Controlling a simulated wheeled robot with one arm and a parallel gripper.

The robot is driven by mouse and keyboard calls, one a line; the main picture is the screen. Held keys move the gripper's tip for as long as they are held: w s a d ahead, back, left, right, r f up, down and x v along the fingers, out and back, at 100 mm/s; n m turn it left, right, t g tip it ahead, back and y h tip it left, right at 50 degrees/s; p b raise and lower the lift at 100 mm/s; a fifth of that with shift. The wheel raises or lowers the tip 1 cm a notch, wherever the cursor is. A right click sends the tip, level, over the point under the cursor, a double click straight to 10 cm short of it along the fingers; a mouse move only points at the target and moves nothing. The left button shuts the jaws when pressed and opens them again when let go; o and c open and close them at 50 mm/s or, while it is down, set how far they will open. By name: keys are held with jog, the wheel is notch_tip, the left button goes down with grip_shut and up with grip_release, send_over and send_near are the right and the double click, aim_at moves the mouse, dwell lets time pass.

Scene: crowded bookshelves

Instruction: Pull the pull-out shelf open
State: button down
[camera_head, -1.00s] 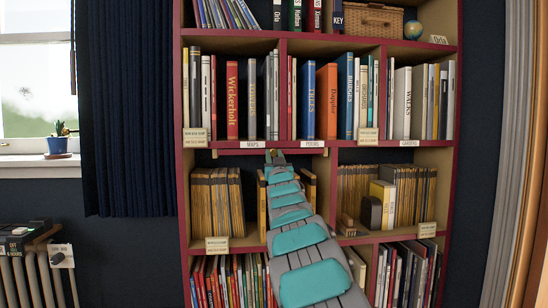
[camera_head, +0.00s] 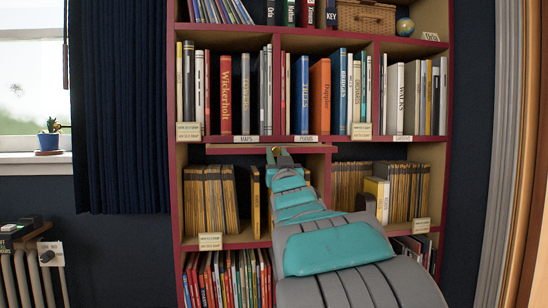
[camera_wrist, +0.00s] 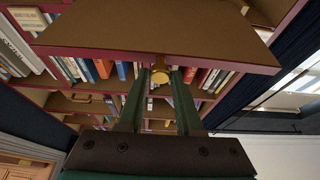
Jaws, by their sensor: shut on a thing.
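The pull-out shelf (camera_head: 235,150) is a thin board with a dark red front edge, just under the middle book row in the head view. It juts out from the bookcase. In the wrist view the board (camera_wrist: 150,40) spans the top, with a round brass knob (camera_wrist: 160,71) at the middle of its edge. My gripper (camera_head: 279,153) is at the middle of the board's front. In the wrist view its two green fingers (camera_wrist: 160,85) are shut on the knob, one on each side. My arm hides part of the lower shelves.
The bookcase (camera_head: 444,170) is packed with books above and brown folders (camera_head: 210,199) below. Label cards stick out from several shelf edges. A dark curtain (camera_head: 105,120) and a radiator (camera_head: 35,278) stand to the left, and a light curtain (camera_head: 495,150) to the right.

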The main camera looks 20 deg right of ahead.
jog(key=shift+s+a, duration=0.3)
jog(key=shift+s, duration=0.65)
jog(key=shift+s+a, duration=0.25)
jog(key=shift+s, duration=0.7)
jog(key=c, duration=0.6)
grip_release()
